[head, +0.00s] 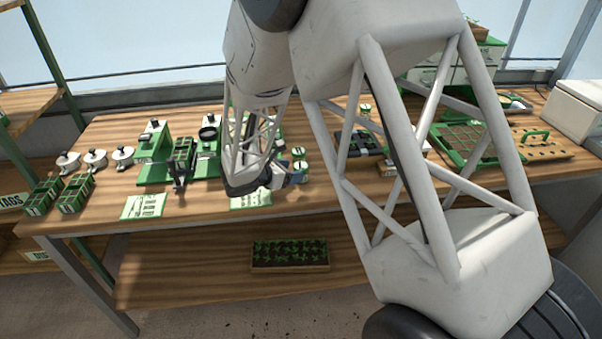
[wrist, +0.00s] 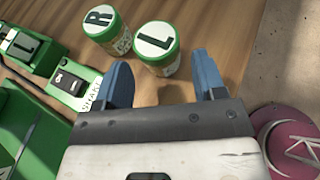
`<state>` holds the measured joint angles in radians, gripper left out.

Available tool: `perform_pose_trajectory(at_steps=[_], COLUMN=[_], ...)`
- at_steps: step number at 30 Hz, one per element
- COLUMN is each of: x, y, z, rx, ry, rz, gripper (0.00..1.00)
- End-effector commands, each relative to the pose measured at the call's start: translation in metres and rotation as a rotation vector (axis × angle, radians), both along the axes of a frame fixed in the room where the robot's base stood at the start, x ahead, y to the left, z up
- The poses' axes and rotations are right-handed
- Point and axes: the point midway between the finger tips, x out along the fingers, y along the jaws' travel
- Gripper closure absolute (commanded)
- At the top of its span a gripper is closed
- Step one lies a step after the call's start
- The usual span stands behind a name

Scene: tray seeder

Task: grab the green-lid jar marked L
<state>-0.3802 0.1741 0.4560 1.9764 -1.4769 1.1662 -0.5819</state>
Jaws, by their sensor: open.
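The green-lid jar marked L (wrist: 156,46) stands upright on the wooden bench in the wrist view, just beyond my gripper's fingertips and nearly centred between them. A second green-lid jar, marked R (wrist: 103,24), stands close to its left. My gripper (wrist: 165,80) has its two blue fingers spread apart with nothing between them. In the head view, my gripper (head: 298,175) is low over the bench, close to the two jars (head: 299,158). That view is too small to read the lid letters.
A green device with a black switch (wrist: 75,80) is left of my left finger. Bare wood (wrist: 225,40) lies right of the L jar. In the head view, green trays (head: 75,193) stand at the bench's left end.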

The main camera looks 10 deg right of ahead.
Motion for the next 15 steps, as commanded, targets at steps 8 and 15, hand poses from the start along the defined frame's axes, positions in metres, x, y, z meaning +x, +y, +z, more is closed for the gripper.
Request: perform_pose_trajectory(at_steps=[8,15], x=[0.009,0.022], y=[-0.013,-0.033], z=[-0.008,-0.018], rx=[0.0,0.0], ry=[0.002,0.001], rz=[-0.001,-0.002], gripper=[0.36,0.36])
